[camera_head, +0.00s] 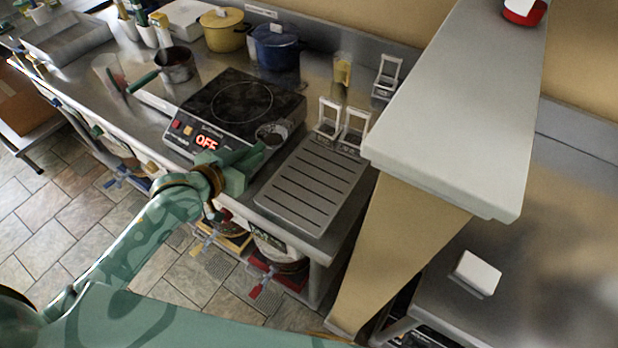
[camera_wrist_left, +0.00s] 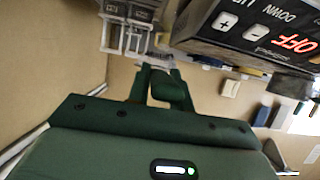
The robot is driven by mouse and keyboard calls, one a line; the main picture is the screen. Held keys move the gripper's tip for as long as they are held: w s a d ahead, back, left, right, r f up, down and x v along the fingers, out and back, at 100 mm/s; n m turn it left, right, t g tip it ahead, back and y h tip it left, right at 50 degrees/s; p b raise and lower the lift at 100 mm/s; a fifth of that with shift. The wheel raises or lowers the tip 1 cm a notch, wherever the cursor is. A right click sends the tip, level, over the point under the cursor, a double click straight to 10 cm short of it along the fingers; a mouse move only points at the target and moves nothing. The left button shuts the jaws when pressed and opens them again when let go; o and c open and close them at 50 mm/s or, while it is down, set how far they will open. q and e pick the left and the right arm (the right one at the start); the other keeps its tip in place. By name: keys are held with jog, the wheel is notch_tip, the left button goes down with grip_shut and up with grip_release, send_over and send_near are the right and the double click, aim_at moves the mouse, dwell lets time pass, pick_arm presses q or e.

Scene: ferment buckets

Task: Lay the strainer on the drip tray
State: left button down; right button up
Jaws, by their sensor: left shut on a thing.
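The strainer (camera_head: 272,133) is a small dark round bowl at the front right corner of the hob, just beyond my left gripper's fingertips. My left gripper (camera_head: 256,155) is shut on it, though the fingers hide most of the handle. The left wrist view also shows my green fingers (camera_wrist_left: 168,85) close together; the strainer's bowl is not clear there. The drip tray (camera_head: 298,205) is a grey slotted plate at the counter's front edge, right of the gripper. No strainer lies on its slots. My right gripper is not in view.
The black hob (camera_head: 235,103) reads OFF, left of the tray. White stands (camera_head: 353,128) stand at the tray's back edge. A large pale raised slab (camera_head: 455,95) rises close to the tray's right. A saucepan (camera_head: 175,66) and yellow and blue pots stand farther back.

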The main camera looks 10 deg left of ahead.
pick_arm(q)
jog(key=d+f, duration=0.3)
jog(key=d, duration=0.3)
jog(key=b, duration=0.3)
send_over(301, 198)
jog(key=f, duration=0.5)
jog(key=shift+a, duration=0.35)
jog(key=f, duration=0.1)
jog(key=f+b, duration=0.1)
jog(key=f, duration=0.2)
jog(key=shift+w+d, duration=0.1)
jog(key=shift+d, duration=0.25)
jog(key=shift+r, duration=0.1)
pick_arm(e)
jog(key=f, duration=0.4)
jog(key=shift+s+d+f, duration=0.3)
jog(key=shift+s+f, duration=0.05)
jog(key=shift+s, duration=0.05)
pick_arm(q)
jog(key=c, duration=1.3)
grip_release()
jog(key=shift+o, duration=0.2)
